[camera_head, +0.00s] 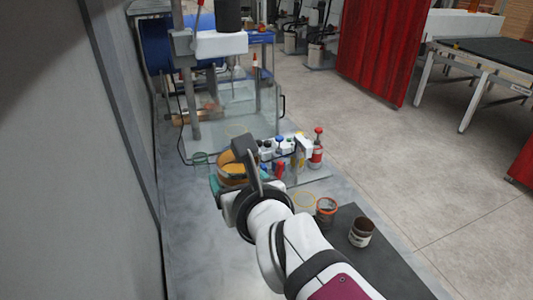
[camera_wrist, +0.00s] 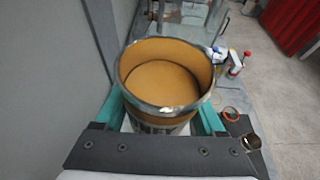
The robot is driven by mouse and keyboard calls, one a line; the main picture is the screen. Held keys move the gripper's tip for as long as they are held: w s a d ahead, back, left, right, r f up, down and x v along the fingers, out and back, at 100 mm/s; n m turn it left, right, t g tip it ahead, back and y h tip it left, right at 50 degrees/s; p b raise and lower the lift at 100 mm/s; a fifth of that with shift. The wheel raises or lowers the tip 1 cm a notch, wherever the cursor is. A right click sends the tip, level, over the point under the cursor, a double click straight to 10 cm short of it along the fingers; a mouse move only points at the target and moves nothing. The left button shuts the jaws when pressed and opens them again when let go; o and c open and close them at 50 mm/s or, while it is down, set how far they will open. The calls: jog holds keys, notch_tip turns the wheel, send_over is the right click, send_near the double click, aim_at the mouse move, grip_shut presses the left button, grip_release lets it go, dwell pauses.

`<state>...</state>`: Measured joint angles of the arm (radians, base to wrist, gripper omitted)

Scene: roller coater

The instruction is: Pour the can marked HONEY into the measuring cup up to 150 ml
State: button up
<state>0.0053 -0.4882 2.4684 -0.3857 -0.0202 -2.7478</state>
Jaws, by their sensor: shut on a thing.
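My gripper (camera_head: 236,183) is shut on a wide can; its teal fingers clasp the can from both sides in the wrist view (camera_wrist: 162,112). The can (camera_wrist: 163,122) is open at the top, with a grey rim and amber inner walls, and an amber surface shows inside. In the head view the can (camera_head: 232,172) is partly hidden by my gripper. It looks close to upright. I cannot read a HONEY marking. A small clear greenish vessel (camera_head: 201,160) stands just left of and behind the can; it may be the measuring cup, but I cannot see any scale.
Small bottles (camera_head: 280,145) and a red-and-white bottle (camera_head: 317,150) stand right of the can. A stand with a clear enclosure (camera_head: 240,105) is behind. A grey wall (camera_head: 75,170) bounds the left.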

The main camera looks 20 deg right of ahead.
jog(key=w+d+f, duration=1.1)
jog(key=w+d, duration=0.1)
jog(key=d, duration=0.2)
jog(key=w+d+f+m+y, duration=0.3)
jog(key=d+f, duration=0.6)
jog(key=f, duration=0.5)
jog(key=shift+d+m, duration=0.15)
jog(key=shift+m, duration=0.35)
jog(key=shift+r, duration=0.1)
jog(key=shift+a+r+m, duration=0.1)
jog(key=shift+a+m, duration=0.1)
jog(key=shift+m, duration=0.2)
jog(key=shift+a+r+m+t+y, duration=0.15)
jog(key=shift+r+m+t+y, duration=0.15)
jog(key=shift+r+m+y, duration=0.3)
jog(key=shift+m, duration=0.3)
jog(key=shift+a+r+m+y, duration=0.15)
jog(key=shift+r+m+y, duration=0.25)
jog(key=shift+r+m, duration=0.1)
dwell(1.8)
